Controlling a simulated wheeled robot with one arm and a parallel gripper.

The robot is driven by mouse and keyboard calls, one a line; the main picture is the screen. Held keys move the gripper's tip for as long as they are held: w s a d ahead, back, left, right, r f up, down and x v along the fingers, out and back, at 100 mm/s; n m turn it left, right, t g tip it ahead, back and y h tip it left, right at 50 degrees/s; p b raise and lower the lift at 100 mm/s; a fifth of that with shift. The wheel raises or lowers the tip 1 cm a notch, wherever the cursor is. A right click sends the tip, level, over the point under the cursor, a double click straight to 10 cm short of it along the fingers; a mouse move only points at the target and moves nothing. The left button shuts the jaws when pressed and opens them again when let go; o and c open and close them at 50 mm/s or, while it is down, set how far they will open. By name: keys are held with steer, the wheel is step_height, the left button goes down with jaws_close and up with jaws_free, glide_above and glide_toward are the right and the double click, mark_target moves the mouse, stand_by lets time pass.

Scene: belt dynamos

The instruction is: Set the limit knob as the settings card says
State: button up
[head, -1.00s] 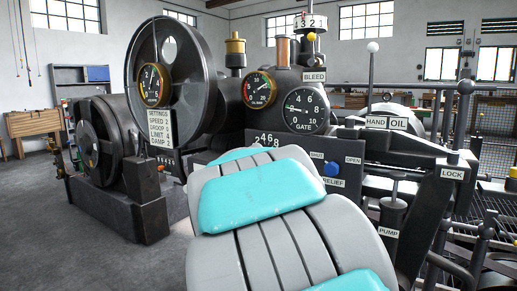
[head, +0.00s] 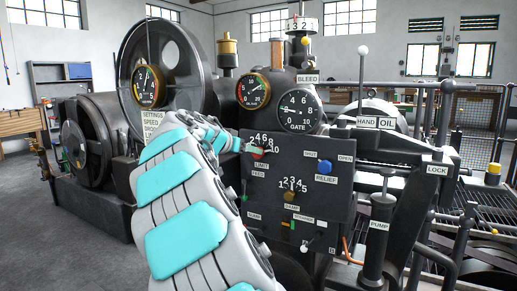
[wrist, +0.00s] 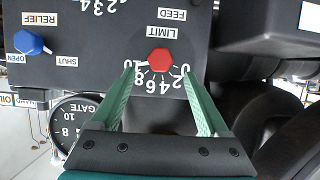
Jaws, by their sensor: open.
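The limit knob (wrist: 161,62) is red and many-sided, on a dark panel with a LIMIT label and a white scale from 0 to 10. In the head view the knob (head: 258,154) is partly covered by my gripper (head: 246,148). My gripper is open, its green fingers (wrist: 158,70) on either side of the knob; I cannot tell if they touch it. The settings card (head: 152,121) on the left machine is partly hidden by my arm.
The blue relief knob (head: 325,167) sits right of the limit knob, and the brass damp knob (head: 290,195) below. The gate gauge (head: 297,111) is above the panel. A pump handle (head: 381,212) stands at the right. Small levers stick out low on the panel.

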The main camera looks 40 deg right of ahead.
steer(key=x, duration=0.6)
steer(key=shift+d+f+p, duration=0.2)
steer(key=shift+p, duration=0.15)
steer(key=shift+c, duration=0.3)
jaws_close()
